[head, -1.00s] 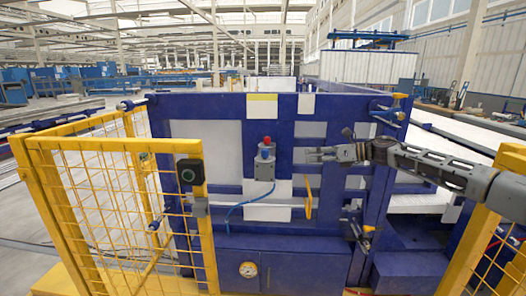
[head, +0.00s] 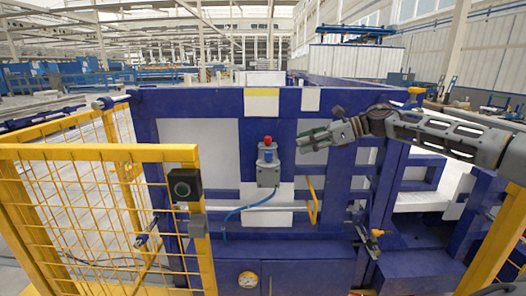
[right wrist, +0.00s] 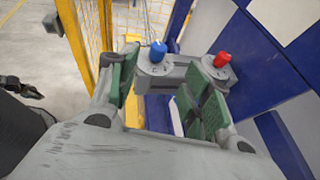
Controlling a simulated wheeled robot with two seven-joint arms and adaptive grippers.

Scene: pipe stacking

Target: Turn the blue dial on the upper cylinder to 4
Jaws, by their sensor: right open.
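The blue dial (head: 268,156) sits on the front of a grey control unit on the blue machine frame. A red knob (head: 268,140) tops the unit. In the right wrist view the blue dial (right wrist: 158,52) stands upright on a round grey face, with the red knob (right wrist: 223,60) to its right. The face's markings are too small to read. My right gripper (head: 301,143) is open, its green-padded fingers pointing left at the unit. In the right wrist view the gripper (right wrist: 164,68) shows empty, the dial beyond its fingertips and apart from them. My left gripper is not recognisable.
A yellow mesh fence (head: 98,153) with a black button box (head: 184,185) stands at left. Another yellow fence post (head: 497,240) is at right.

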